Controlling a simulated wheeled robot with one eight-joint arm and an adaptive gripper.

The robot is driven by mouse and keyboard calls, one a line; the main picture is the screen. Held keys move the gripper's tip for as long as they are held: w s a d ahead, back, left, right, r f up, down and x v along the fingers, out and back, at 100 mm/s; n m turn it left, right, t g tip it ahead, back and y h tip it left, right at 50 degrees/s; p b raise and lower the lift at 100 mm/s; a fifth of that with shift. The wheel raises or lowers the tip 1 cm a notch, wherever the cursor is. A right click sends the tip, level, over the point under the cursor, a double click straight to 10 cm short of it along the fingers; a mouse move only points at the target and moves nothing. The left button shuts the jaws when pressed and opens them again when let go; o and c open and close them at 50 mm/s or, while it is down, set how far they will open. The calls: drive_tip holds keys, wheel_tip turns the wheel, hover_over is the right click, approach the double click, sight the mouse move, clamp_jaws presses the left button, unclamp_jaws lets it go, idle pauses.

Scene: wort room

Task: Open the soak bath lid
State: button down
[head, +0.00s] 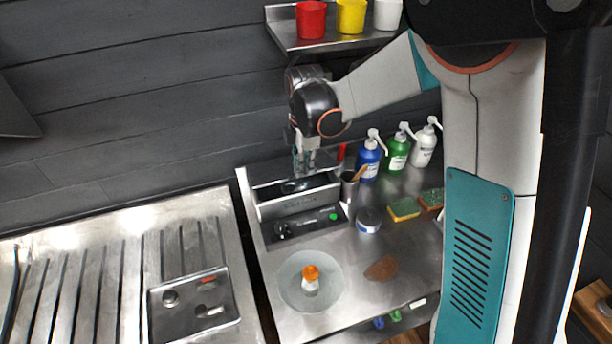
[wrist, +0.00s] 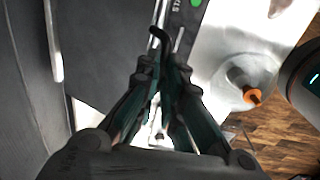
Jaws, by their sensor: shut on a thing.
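The soak bath (head: 300,204) is a steel box with a green button on its front, set at the back of the steel counter. My gripper (head: 304,170) points down over the bath's top. In the wrist view my gripper (wrist: 163,60) has its dark green fingers close together at a thin dark piece, which looks like the lid's handle. The fingers hide most of it. I cannot tell how far the lid is raised.
A grey round dish (head: 290,292) with an orange-capped bottle (head: 310,282) stands in front of the bath. To the right are blue (head: 369,160), green (head: 397,153) and white (head: 423,147) bottles. A shelf (head: 300,43) with cups hangs above.

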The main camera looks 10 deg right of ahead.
drive_tip(key=shift+w+a+r+p, duration=0.15)
drive_tip(key=shift+w+r, duration=0.55)
drive_tip(key=shift+r, duration=0.1)
drive_tip(key=shift+w+a+r+p, duration=0.1)
drive_tip(key=shift+w+r+p, duration=0.05)
drive_tip(key=shift+w+r, duration=0.6)
drive_tip(key=c, duration=1.7)
unclamp_jaws()
drive_tip(key=shift+w, duration=0.1)
drive_tip(key=shift+w+a+f, duration=0.1)
drive_tip(key=shift+w+f, duration=0.1)
drive_tip(key=shift+w, duration=0.05)
drive_tip(key=shift+s+r, duration=0.1)
drive_tip(key=shift+s, duration=0.05)
wheel_tip(320, 180, up, 12)
drive_tip(key=shift+s, duration=0.3)
